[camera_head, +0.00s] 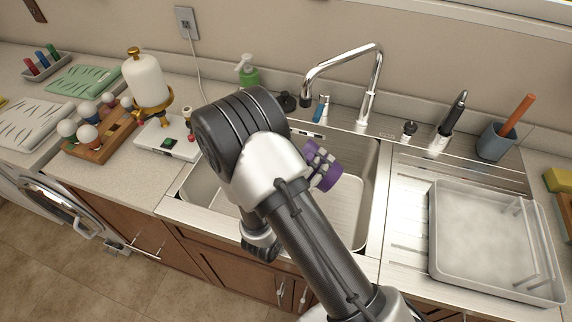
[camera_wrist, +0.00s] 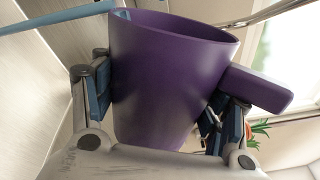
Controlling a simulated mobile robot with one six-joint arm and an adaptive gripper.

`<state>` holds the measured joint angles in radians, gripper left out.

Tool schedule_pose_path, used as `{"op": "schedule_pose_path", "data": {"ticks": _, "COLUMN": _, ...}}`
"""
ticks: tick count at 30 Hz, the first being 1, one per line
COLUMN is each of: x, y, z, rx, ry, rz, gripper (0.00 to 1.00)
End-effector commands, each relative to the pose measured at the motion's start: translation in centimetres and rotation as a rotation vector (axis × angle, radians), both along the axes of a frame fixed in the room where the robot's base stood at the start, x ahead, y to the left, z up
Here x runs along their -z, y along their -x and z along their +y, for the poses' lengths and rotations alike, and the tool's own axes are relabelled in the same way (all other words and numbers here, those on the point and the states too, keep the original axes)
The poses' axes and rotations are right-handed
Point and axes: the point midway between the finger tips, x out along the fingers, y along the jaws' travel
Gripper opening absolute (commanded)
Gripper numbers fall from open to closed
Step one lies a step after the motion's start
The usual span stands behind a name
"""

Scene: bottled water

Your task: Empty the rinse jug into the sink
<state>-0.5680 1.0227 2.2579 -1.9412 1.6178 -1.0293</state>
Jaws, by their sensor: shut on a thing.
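The purple rinse jug (camera_head: 327,178) is over the steel sink (camera_head: 347,207), mostly hidden by my arm in the head view. My gripper (camera_head: 317,156) is shut on it. In the wrist view the jug (camera_wrist: 165,75) fills the middle, with one finger on each side of its body and its handle out to the right. Its rim is toward the top of that picture. I cannot see into the jug or tell how far it is tilted. No stream of water shows. My arm covers part of the basin.
A chrome faucet (camera_head: 372,85) stands behind the basin. A white tray (camera_head: 435,245) lies on the drainboard at right. A soap bottle (camera_head: 248,76) stands behind the sink. A gold-ringed white vessel (camera_head: 146,80) and a wooden rack (camera_head: 97,150) stand at left.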

Motion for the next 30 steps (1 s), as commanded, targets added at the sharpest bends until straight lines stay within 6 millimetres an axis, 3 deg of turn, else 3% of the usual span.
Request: {"op": "schedule_pose_path", "data": {"ticks": 30, "x": -0.37, "y": -0.2, "z": 0.28, "rx": 0.0, "ry": 0.061, "rz": 0.043, "gripper": 0.3}}
